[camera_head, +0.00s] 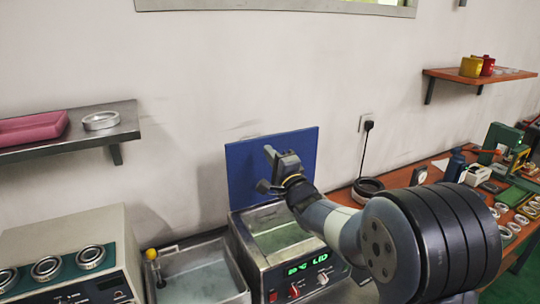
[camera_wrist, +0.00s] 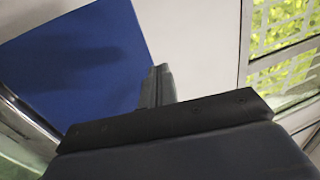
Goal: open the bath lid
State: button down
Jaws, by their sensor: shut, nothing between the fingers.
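The blue bath lid (camera_head: 240,165) stands upright, open, at the back edge of the bath (camera_head: 250,262). The bath's metal tank is uncovered and pale liquid shows inside. My gripper (camera_head: 269,154) is over the tank, in front of the lid in the head view, with its fingers shut and empty. In the wrist view the shut fingers (camera_wrist: 158,84) show beside the right edge of the lid (camera_wrist: 85,60). I cannot tell whether they touch it. My arm hides the bath's right side.
An open basin (camera_head: 205,275) stands left of the bath, with a yellow-topped item (camera_head: 152,255) at its edge. A panel unit with rings (camera_head: 90,257) is further left. A wall shelf (camera_head: 75,138) is above. A wooden bench (camera_head: 400,180) with rings and tools extends right.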

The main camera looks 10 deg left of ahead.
jog(key=r+b+v, duration=0.1)
jog(key=b+v, duration=0.1)
jog(key=v, duration=0.5)
jog(key=shift+s+d+r, duration=0.3)
jog(key=shift+s, duration=0.15)
